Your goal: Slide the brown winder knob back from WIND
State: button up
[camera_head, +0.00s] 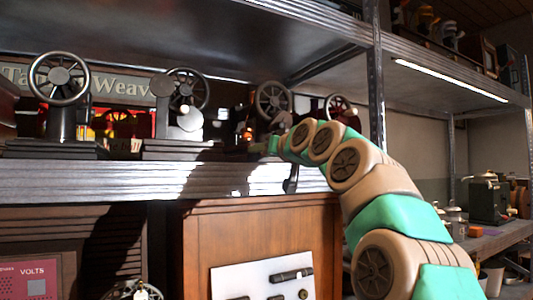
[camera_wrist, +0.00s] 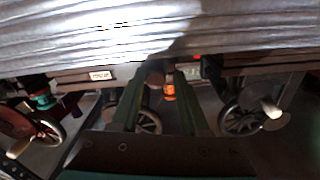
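My gripper (camera_wrist: 161,82) shows in the wrist view with two green fingers apart, pointing at the machines on the shelf. A small brown rounded knob (camera_wrist: 155,76) appears between the fingertips, seemingly clear of both fingers. It looks like the winder knob, but I cannot read any WIND mark. An orange-red glowing part (camera_wrist: 169,92) sits just beside it. In the head view my gripper (camera_head: 260,147) is at the shelf's front edge, before a dark machine with a spoked wheel (camera_head: 272,100). The knob is too small or hidden to make out there.
The wrist view is upside down, with the metal shelf edge (camera_wrist: 90,40) at the top. Other wheeled machines stand on both sides, including one at the far left (camera_head: 60,80). A metal post (camera_head: 376,90) rises right of my gripper. A wooden cabinet (camera_head: 250,235) is below.

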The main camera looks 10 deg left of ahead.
jog(key=o, duration=0.3)
jog(key=b+v, duration=0.1)
jog(key=v, duration=0.6)
jog(key=shift+s+d, duration=0.25)
jog(key=shift+s, duration=0.1)
dwell(0.7)
